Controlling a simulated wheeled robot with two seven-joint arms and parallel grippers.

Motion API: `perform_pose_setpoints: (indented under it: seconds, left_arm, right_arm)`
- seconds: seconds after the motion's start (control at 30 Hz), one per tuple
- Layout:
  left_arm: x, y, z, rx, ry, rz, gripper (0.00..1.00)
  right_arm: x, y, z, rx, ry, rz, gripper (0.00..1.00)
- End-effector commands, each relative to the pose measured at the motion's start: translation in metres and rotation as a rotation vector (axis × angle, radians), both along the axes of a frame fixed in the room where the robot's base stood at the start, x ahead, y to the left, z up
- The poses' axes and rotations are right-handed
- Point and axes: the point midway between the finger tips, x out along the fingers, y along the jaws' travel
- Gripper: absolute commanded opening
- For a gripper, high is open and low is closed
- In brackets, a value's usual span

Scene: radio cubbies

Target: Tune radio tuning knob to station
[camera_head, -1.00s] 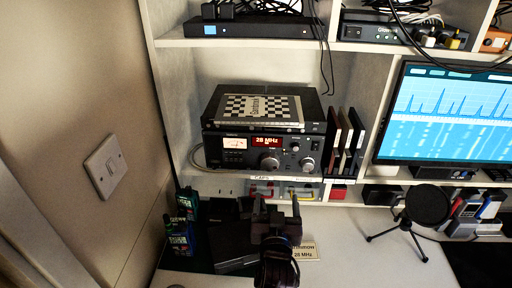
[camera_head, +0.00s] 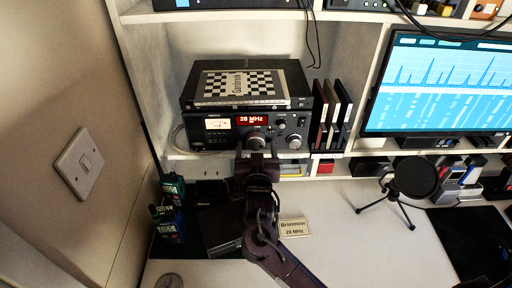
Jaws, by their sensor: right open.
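The radio (camera_head: 225,143) is a dark box on the middle shelf of the cubby, with a lit meter and a red display (camera_head: 256,119) reading 28 MHz. Its large tuning knob (camera_head: 256,139) is low on the front panel, partly hidden by my gripper. A smaller knob (camera_head: 294,142) is to its right. My right gripper (camera_head: 256,153) is open, with its fingertips pointing up just below or at the tuning knob; I cannot tell if they touch it. A card (camera_head: 293,228) reading 28 MHz lies on the desk. My left gripper is not in view.
A black box (camera_head: 220,228) and handheld radios (camera_head: 170,212) sit at the desk's left. A tripod microphone (camera_head: 412,180) and a monitor (camera_head: 440,85) are right.

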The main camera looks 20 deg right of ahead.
Motion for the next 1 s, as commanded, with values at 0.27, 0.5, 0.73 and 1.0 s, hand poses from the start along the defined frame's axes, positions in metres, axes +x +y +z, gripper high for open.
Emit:
perform_pose_setpoints:
  seconds: [0.27, 0.5, 0.73, 1.0]
  left_arm:
    - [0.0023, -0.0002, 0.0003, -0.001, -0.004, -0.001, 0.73]
    - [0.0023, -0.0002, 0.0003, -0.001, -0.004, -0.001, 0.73]
    - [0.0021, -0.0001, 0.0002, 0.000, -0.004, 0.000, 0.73]
    - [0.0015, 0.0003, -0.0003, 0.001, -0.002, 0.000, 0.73]
  right_arm:
    - [0.0012, -0.0002, -0.0002, 0.000, 0.000, 0.001, 0.70]
    - [0.0010, -0.0001, -0.0002, 0.000, 0.000, 0.001, 0.38]
    - [0.0009, 0.0008, -0.0005, 0.039, -0.009, 0.001, 0.28]
    - [0.0012, 0.0007, -0.0002, 0.154, -0.043, 0.001, 0.28]
